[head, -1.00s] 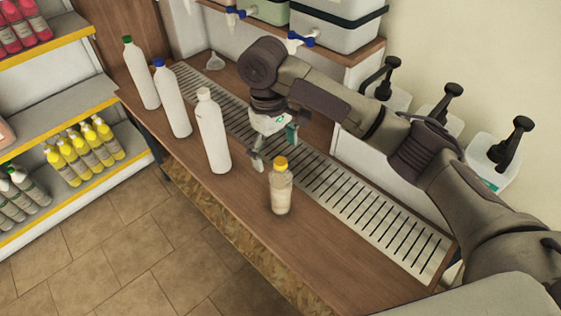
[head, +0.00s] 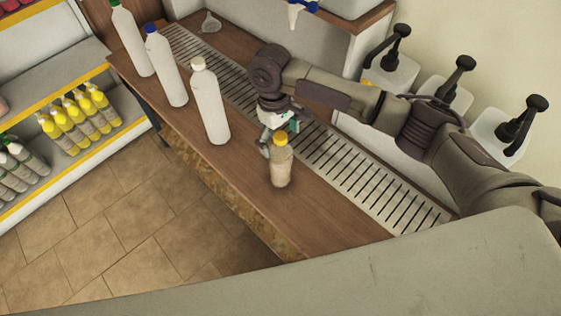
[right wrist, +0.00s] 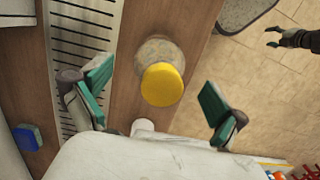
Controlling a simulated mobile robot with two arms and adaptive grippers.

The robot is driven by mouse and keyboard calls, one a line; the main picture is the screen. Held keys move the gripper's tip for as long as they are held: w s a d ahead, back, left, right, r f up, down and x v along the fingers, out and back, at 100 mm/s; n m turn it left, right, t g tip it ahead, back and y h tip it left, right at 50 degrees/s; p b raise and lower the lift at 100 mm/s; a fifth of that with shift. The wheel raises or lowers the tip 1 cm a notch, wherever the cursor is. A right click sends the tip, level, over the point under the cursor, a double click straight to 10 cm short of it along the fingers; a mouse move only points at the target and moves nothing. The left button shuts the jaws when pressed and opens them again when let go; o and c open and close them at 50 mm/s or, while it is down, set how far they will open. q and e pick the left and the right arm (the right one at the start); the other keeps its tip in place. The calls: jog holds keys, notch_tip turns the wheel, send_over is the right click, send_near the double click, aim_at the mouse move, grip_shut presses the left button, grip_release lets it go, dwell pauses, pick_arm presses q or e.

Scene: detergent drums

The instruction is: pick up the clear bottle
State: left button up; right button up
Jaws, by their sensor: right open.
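The clear bottle (head: 281,170) with a yellow cap stands upright on the wooden counter, near its front edge. Its contents look pale. In the right wrist view the bottle's yellow cap (right wrist: 162,85) shows between the two open, teal-padded fingers of my right gripper (right wrist: 156,90), with a gap on each side. What appears to be my left gripper (right wrist: 285,38) shows at the upper right of that view, empty over the floor, with its fingers apart.
Several white bottles stand left of the clear bottle, the nearest with a cream cap (head: 210,102). A slotted metal drain (head: 350,176) runs along the counter behind. Pump containers (head: 497,130) stand at the right. A shelf (head: 70,150) holds yellow bottles at the left.

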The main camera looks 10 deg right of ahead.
aim_at(282, 148)
jog(key=shift+s+d+f, duration=0.1)
jog(key=shift+f, duration=0.8)
jog(key=shift+s+d+f, duration=0.1)
jog(key=shift+f, duration=0.75)
grip_shut()
